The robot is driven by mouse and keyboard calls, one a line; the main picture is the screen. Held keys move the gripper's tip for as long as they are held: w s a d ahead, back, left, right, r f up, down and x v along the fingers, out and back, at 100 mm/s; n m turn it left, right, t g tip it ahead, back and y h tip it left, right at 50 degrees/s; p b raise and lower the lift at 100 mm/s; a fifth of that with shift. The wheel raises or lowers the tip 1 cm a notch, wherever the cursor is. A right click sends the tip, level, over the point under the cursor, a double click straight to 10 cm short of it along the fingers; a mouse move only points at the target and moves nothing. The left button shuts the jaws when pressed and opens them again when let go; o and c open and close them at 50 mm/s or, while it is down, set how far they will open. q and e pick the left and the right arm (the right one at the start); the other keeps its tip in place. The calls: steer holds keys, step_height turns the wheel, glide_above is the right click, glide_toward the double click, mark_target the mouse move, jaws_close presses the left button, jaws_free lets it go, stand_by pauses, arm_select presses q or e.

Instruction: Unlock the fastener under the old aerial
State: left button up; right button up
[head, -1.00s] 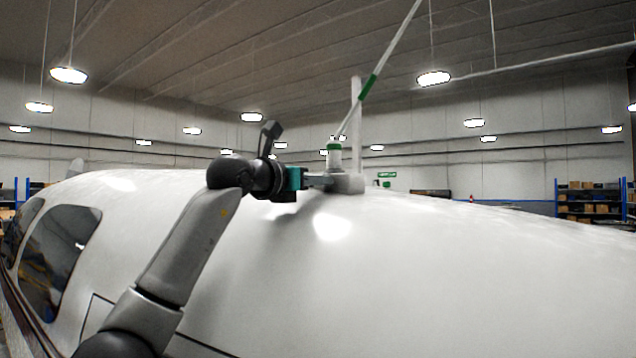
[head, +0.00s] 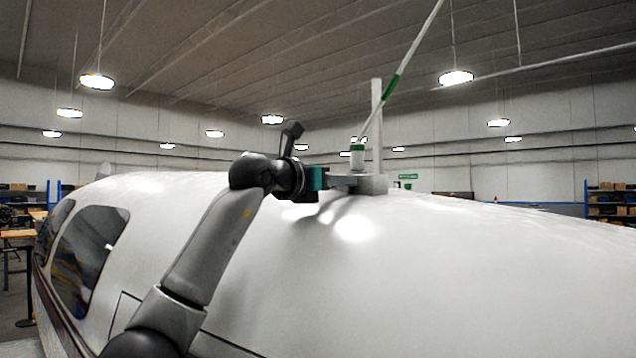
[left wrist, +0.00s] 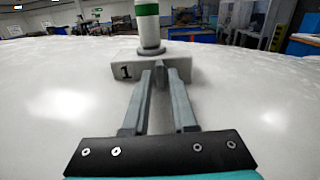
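The old aerial is a thin white rod with a green band (head: 391,84), leaning up to the right from a white-and-green cylinder (head: 357,158). The cylinder stands on a grey mount (head: 373,184) on the white fuselage. In the left wrist view the mount (left wrist: 124,69) bears a "1". A small grey fastener lever (left wrist: 160,82) juts from it towards my wrist camera. My left gripper (head: 345,181) is at the mount; in the left wrist view its fingers (left wrist: 163,86) stand apart, one on each side of the lever. I cannot tell whether they press on it. My right gripper is not in view.
The curved white fuselage (head: 450,270) fills the lower view, with dark windows (head: 88,262) at left. A white upright post (head: 377,125) stands just behind the cylinder. Shelves (head: 608,200) are far off at right.

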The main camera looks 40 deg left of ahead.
arm_select(q)
steer(key=s+b, duration=0.1)
steer(key=s, duration=0.3)
steer(key=s+b, duration=0.2)
steer(key=s, duration=0.3)
steer(key=s+a+b, duration=0.1)
steer(key=s+b, duration=0.1)
steer(key=s, duration=0.2)
steer(key=shift+s+f, duration=0.1)
steer(key=shift+s, duration=0.15)
steer(key=shift+s+a, duration=0.1)
steer(key=shift+s, duration=0.5)
